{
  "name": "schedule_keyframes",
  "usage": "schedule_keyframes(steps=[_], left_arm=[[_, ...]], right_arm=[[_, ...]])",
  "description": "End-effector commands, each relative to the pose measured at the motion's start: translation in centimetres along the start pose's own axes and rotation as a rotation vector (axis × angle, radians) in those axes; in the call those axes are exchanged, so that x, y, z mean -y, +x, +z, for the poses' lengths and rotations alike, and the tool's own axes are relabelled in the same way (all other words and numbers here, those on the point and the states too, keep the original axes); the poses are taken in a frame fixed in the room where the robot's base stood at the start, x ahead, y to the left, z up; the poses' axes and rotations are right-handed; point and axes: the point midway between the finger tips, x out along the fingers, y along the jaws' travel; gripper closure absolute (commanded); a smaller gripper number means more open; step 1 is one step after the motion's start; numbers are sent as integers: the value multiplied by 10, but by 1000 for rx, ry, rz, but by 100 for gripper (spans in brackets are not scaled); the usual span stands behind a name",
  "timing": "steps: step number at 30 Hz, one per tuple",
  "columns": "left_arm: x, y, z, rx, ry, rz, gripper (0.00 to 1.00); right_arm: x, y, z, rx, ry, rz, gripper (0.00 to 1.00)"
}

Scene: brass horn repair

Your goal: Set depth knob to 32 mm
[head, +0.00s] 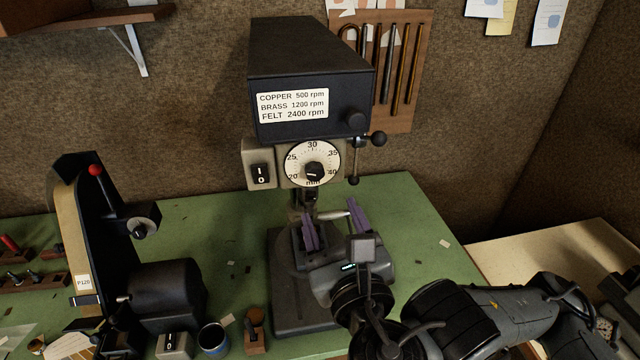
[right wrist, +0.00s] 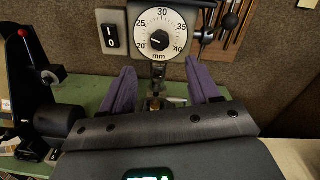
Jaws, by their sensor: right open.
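The depth knob (head: 314,171) is a small black knob at the centre of a round white dial (head: 299,153) marked 20 to 40 mm, on the front of the drill press (head: 310,60). The knob (right wrist: 159,41) and dial (right wrist: 176,22) also show at the top of the right wrist view. The knob's exact setting is too small to read. My right gripper (head: 334,223) is open and empty, its purple fingers spread apart below and in front of the dial. In the right wrist view the gripper (right wrist: 162,84) frames the drill chuck area, apart from the knob. My left gripper is out of view.
A rocker switch (head: 261,174) sits just left of the dial. A lever with black balls (head: 378,139) projects at its right. A belt sander (head: 150,290) stands at left. A blue-rimmed cup (head: 213,340) stands at the front. The green bench (head: 405,215) is mostly clear at right.

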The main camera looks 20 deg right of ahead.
Motion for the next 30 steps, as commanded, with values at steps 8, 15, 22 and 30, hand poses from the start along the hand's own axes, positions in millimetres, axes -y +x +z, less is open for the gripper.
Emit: schedule_keyframes(steps=[8, 15, 22, 30], left_arm=[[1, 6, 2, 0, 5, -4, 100], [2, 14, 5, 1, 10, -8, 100], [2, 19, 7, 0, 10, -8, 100], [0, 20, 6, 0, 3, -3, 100]], right_arm=[[1, 39, 0, 1, -1, -4, 39], [1, 76, -1, 0, 0, -4, 39], [1, 97, -1, 0, 2, -2, 39], [1, 102, 0, -1, 2, -1, 39]])
